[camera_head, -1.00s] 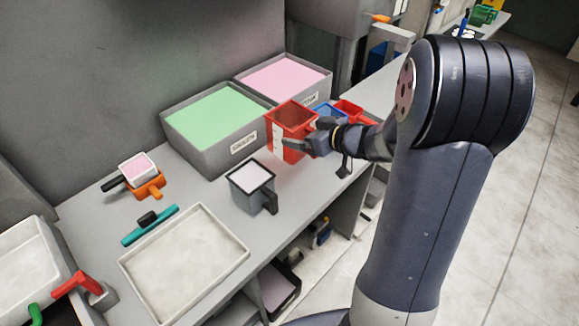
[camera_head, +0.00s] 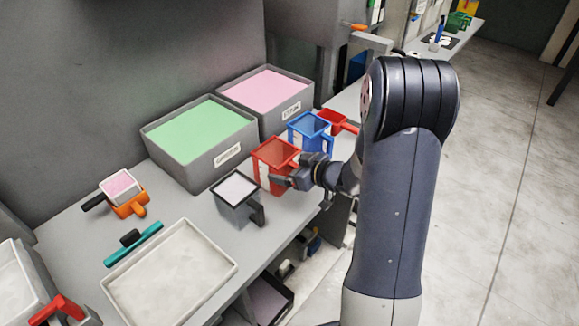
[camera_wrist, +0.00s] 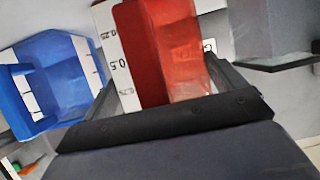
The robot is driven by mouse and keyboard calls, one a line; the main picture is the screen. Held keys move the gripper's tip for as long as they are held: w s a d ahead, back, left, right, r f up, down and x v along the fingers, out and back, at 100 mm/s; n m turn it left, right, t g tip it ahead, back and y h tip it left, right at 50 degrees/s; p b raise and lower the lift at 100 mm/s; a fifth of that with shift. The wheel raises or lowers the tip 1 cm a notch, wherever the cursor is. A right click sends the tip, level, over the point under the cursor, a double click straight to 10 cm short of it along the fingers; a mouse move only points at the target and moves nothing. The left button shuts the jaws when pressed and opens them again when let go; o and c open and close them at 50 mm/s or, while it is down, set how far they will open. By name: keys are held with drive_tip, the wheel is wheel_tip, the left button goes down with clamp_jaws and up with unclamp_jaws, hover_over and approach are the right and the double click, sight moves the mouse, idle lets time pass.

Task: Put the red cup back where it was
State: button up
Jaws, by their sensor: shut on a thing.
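The red cup (camera_head: 264,167) is a square measuring cup with a white scale strip. It is upright at the counter, in front of the labelled bins, between the grey cup (camera_head: 231,207) and the blue cup (camera_head: 323,142). My gripper (camera_head: 292,180) is shut on it from the right front side. In the wrist view the red cup (camera_wrist: 150,50) is between the fingers, its scale showing, with the blue cup (camera_wrist: 50,85) to the left. The cup's base seems at counter height; I cannot tell for sure whether it touches.
A bin of green material (camera_head: 197,133) and a bin of pink material (camera_head: 266,92) stand behind. A white-grey tray (camera_head: 170,275), a teal tool (camera_head: 134,245) and an orange holder (camera_head: 131,206) are left.

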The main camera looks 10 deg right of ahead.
drive_tip(key=o, duration=0.8)
drive_tip(key=shift+f, duration=0.1)
drive_tip(key=shift+o, duration=0.2)
drive_tip(key=shift+d+r, duration=0.1)
drive_tip(key=shift+r, duration=0.15)
drive_tip(key=v, duration=1.2)
drive_tip(key=shift+f, duration=0.15)
drive_tip(key=x, duration=1.1)
drive_tip(key=shift+w+a+f, duration=0.1)
drive_tip(key=shift+w+a, duration=0.1)
drive_tip(key=shift+a, duration=0.1)
drive_tip(key=shift+w+r, duration=0.25)
drive_tip(key=shift+w, duration=0.05)
drive_tip(key=shift+s+r+p, duration=0.1)
drive_tip(key=shift+r+p, duration=0.2)
drive_tip(key=shift+r, duration=1.1)
